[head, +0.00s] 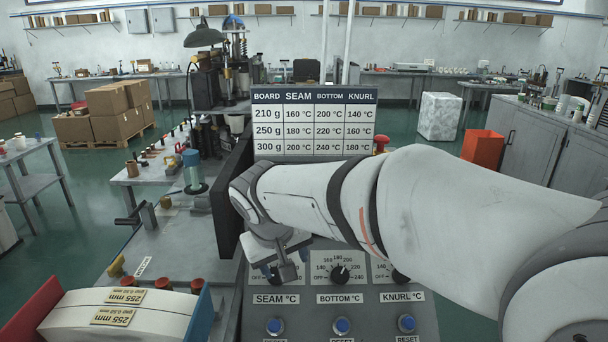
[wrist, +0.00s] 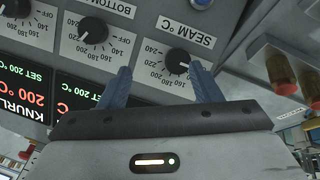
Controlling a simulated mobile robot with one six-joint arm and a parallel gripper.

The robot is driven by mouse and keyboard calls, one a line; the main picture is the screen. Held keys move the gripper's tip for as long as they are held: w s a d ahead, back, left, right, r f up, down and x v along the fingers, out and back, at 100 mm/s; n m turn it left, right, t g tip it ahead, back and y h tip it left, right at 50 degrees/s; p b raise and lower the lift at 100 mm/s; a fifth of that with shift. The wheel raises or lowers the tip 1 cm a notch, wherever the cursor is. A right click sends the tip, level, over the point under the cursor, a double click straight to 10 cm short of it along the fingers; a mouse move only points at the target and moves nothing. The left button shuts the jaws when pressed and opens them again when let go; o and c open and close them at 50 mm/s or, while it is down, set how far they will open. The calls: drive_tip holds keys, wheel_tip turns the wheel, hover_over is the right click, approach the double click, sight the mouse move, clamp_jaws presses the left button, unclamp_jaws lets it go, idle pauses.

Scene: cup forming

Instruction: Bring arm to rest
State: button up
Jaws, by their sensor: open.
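My arm reaches in from the right in the head view, across the control panel (head: 380,312). My gripper (head: 283,271) hangs over the SEAM dial area and hides that dial there. In the wrist view my gripper (wrist: 160,72) has its two blue fingers spread apart with nothing between them. The black SEAM knob (wrist: 178,61) shows beyond and between the fingertips; whether a finger touches it I cannot tell. The BOTTOM knob (head: 340,274) is clear of the gripper. The KNURL knob (head: 399,277) is partly covered by my arm.
A temperature chart (head: 314,122) stands behind my arm, with a red button (head: 381,143) beside it. Blue reset buttons (head: 342,326) line the panel front. A stack of white board blanks (head: 125,314) lies at lower left. A dark upright plate (head: 231,198) stands close left of the arm.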

drive_tip(key=s+d+f+m+g, duration=0.1)
drive_tip(key=s+d+f+m, duration=0.1)
drive_tip(key=s+d, duration=0.5)
drive_tip(key=s+d+f+m+y, duration=0.1)
drive_tip(key=s+d+f+m, duration=0.2)
drive_tip(key=s+d, duration=0.4)
drive_tip(key=d+f, duration=0.1)
drive_tip(key=d, duration=0.6)
drive_tip(key=shift+s+d+g, duration=0.25)
drive_tip(key=shift+s+g, duration=0.15)
